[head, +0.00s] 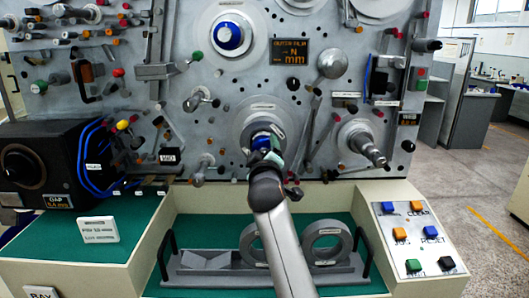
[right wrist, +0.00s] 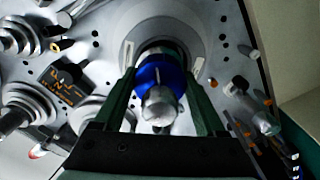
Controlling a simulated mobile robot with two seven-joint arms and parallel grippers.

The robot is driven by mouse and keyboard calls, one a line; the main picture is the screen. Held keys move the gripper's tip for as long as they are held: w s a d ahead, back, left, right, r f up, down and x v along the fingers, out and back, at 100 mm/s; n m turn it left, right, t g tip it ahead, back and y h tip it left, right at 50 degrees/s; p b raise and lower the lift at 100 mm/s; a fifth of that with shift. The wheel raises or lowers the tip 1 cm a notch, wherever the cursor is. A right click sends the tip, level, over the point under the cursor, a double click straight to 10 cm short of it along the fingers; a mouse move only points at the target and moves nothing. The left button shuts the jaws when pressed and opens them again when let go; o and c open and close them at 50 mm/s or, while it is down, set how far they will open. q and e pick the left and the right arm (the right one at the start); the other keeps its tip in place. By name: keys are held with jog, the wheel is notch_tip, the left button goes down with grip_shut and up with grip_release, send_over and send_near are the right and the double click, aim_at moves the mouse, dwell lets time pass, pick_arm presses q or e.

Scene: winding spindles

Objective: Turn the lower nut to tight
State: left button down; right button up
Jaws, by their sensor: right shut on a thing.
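The lower nut (head: 260,143) is blue and sits on the lower spindle in the middle of the grey panel. In the head view my right gripper (head: 266,155) covers most of it. In the right wrist view the blue nut (right wrist: 161,74) lies between the two dark green fingers of my right gripper (right wrist: 161,88), around a metal spindle end (right wrist: 161,106). The gripper is shut on the nut. A small white mark shows on the nut's face. Another blue nut (head: 229,37) sits on the upper spindle. My left gripper is not in view.
Below, a tray (head: 205,270) holds metal rings (head: 326,243). A button box (head: 414,235) is at the lower right, a black speaker-like box (head: 40,165) at the left.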

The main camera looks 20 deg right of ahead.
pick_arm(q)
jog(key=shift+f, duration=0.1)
pick_arm(e)
jog(key=shift+m, duration=0.3)
jog(key=o, duration=1.3)
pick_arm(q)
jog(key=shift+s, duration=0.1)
